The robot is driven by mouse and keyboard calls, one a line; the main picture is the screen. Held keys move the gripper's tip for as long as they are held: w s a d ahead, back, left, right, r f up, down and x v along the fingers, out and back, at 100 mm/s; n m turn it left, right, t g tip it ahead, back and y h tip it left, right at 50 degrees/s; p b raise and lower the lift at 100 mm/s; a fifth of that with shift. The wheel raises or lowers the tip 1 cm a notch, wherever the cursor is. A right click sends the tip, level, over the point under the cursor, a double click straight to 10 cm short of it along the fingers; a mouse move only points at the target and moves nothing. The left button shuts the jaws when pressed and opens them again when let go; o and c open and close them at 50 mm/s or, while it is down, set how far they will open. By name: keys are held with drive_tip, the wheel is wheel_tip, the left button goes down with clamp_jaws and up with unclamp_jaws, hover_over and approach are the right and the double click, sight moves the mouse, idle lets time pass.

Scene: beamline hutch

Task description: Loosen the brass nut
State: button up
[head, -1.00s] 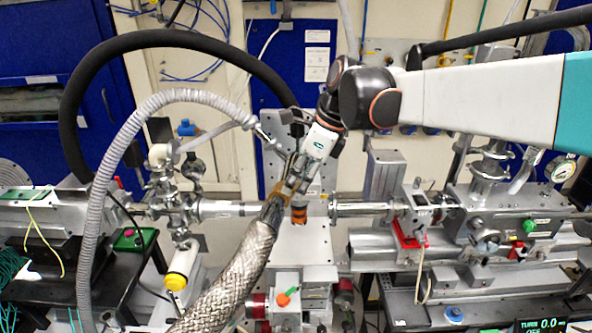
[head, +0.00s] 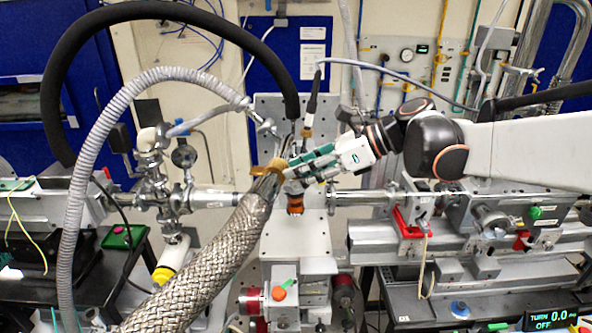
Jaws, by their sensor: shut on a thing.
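The brass nut (head: 277,165) shows as a gold-brown piece at the top end of the thick braided metal hose (head: 230,240), in front of the upright grey plate. My gripper (head: 291,173) reaches in from the right with its fingers at the nut. Its jaws are shut on the nut, and the fingers hide part of it. Whether the nut has turned cannot be told.
A grey corrugated hose (head: 85,170) and a thick black hose (head: 60,85) arch on the left. A valve cluster (head: 155,180) stands left of the plate. A copper-coloured fitting (head: 295,203) sits just below my fingers. A thin cable with a brass-coloured end (head: 307,131) hangs close above.

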drive_tip(key=f+y+b, duration=0.1)
drive_tip(key=y+b, duration=0.1)
drive_tip(key=b, duration=0.1)
drive_tip(key=f+t+y+b, duration=0.1)
drive_tip(key=y+b, duration=0.1)
drive_tip(key=b, duration=0.2)
drive_tip(key=f+t+y+b, duration=0.1)
drive_tip(key=f+y+b, duration=0.1)
drive_tip(key=y+b, duration=0.1)
drive_tip(key=shift+a+b, duration=0.25)
drive_tip(key=shift+b, duration=0.15)
drive_tip(key=o, duration=1.1)
drive_tip(key=shift+c, duration=0.2)
drive_tip(key=v, duration=1.2)
drive_tip(key=shift+s+f, duration=0.15)
drive_tip(key=shift+f, duration=0.1)
